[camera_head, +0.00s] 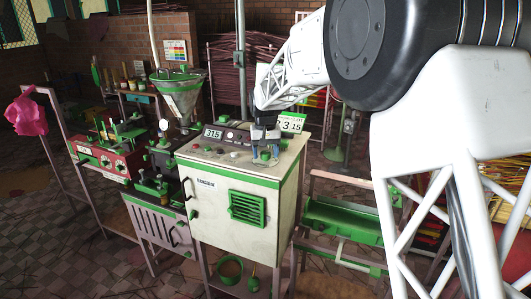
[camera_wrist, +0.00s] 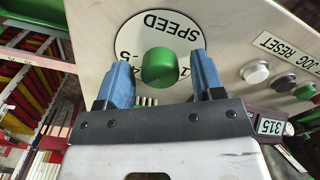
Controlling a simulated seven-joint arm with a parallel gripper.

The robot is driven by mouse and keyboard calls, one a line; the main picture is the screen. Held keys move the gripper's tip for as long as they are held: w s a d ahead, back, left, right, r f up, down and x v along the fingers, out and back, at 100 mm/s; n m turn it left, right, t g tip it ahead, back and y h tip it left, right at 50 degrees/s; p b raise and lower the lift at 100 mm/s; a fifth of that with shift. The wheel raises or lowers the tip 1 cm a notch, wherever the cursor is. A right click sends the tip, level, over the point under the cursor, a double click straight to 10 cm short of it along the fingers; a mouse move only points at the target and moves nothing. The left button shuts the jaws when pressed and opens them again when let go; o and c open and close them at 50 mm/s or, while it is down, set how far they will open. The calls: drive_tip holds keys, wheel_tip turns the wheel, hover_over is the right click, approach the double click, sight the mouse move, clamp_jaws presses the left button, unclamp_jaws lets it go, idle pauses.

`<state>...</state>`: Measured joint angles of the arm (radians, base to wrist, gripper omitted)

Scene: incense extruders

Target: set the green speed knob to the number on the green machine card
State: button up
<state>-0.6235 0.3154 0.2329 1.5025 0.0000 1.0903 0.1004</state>
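The green speed knob (camera_wrist: 158,66) sits on a white round dial (camera_wrist: 150,28) marked SPEED, upside down in the wrist view. A 5 shows left of the knob and part of a 1 at its right; any pointer and the other numbers are hidden or unclear. My gripper (camera_wrist: 160,72) is open, its blue fingers on either side of the knob with gaps showing. In the head view my gripper (camera_head: 265,133) is over the right part of the machine's top panel. A green and white card (camera_head: 291,122) behind it reads 3 and 15, partly covered at its left.
The white and green machine (camera_head: 230,215) has a 315 display (camera_head: 213,133), which also shows in the wrist view (camera_wrist: 270,127). A white button (camera_wrist: 255,72) and further buttons lie right of the knob. A red machine (camera_head: 108,160) and a funnel (camera_head: 178,90) stand left.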

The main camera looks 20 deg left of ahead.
sight(268, 153)
drive_tip(key=shift+r, duration=0.1)
drive_tip(key=shift+r, duration=3.8)
drive_tip(key=shift+d, duration=0.1)
drive_tip(key=shift+d+r, duration=0.15)
drive_tip(key=shift+d, duration=0.15)
drive_tip(key=s+d+r+m, duration=0.15)
drive_tip(key=s+d, duration=0.35)
drive_tip(key=d, duration=0.6)
drive_tip(key=s+d+r+m+t, duration=0.1)
drive_tip(key=s+d+r, duration=0.3)
drive_tip(key=d, duration=0.7)
drive_tip(key=s+d+r+m, duration=0.1)
drive_tip(key=s+d, duration=0.6)
drive_tip(key=d, duration=0.4)
drive_tip(key=s+d+f+m, duration=0.1)
drive_tip(key=s+d+f, duration=0.3)
drive_tip(key=s+d, duration=0.5)
drive_tip(key=s+d+f+m+t, duration=0.1)
drive_tip(key=s+d+f, duration=0.4)
drive_tip(key=s+d, duration=0.5)
drive_tip(key=s, duration=0.8)
drive_tip(key=shift+s+f+m+t, duration=0.15)
drive_tip(key=shift+s+m+t, duration=0.1)
drive_tip(key=shift+m+t, duration=0.1)
